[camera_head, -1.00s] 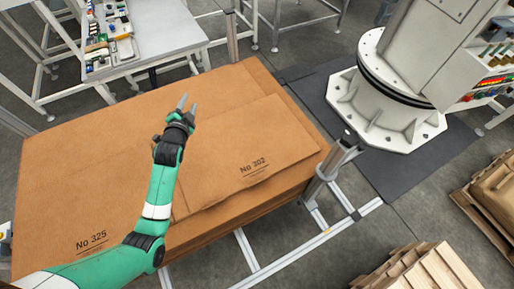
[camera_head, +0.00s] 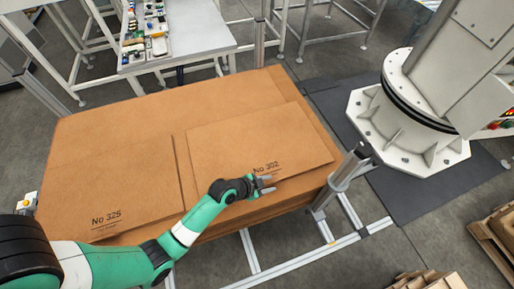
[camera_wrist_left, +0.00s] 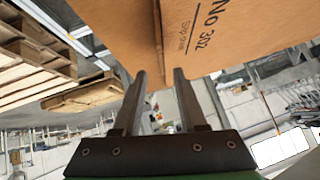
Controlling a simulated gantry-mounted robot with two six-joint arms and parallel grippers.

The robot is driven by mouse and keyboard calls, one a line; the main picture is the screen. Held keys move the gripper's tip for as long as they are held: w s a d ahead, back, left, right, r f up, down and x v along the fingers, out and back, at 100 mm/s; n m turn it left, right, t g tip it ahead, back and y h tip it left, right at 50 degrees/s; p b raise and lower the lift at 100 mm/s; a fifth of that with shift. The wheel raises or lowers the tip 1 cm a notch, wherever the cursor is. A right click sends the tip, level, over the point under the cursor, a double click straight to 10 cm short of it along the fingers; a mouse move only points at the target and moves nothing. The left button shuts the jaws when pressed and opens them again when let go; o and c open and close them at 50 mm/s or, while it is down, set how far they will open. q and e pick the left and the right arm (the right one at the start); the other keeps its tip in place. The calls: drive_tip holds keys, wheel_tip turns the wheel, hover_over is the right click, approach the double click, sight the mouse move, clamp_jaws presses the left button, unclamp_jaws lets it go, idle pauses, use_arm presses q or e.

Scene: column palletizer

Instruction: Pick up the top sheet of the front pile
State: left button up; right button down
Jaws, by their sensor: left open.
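Brown cardboard sheets lie stacked on a metal-framed table. The sheet marked No 302 (camera_head: 255,140) is on top at the right, with its near edge by my gripper. The sheet marked No 325 (camera_head: 110,190) lies to its left. My left gripper (camera_head: 268,184) is open and empty at the near edge of the No 302 sheet, just beside the printed number. In the left wrist view the two fingers (camera_wrist_left: 160,75) point toward the edge of the No 302 sheet (camera_wrist_left: 235,30); whether they touch it I cannot tell. My right gripper is not in view.
A metal post (camera_head: 345,175) stands at the table's right corner. A white machine base (camera_head: 410,125) is beyond it on a dark mat. A workbench (camera_head: 190,35) with small parts is behind. Wooden pallets (camera_head: 495,240) stand at the lower right.

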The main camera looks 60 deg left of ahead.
sight(275, 182)
use_arm(q)
drive_tip(key=b+x, duration=0.2)
drive_tip(key=x, duration=0.3)
drive_tip(key=shift+a+f, duration=0.1)
drive_tip(key=shift+a, duration=0.05)
clamp_jaws()
idle(1.3)
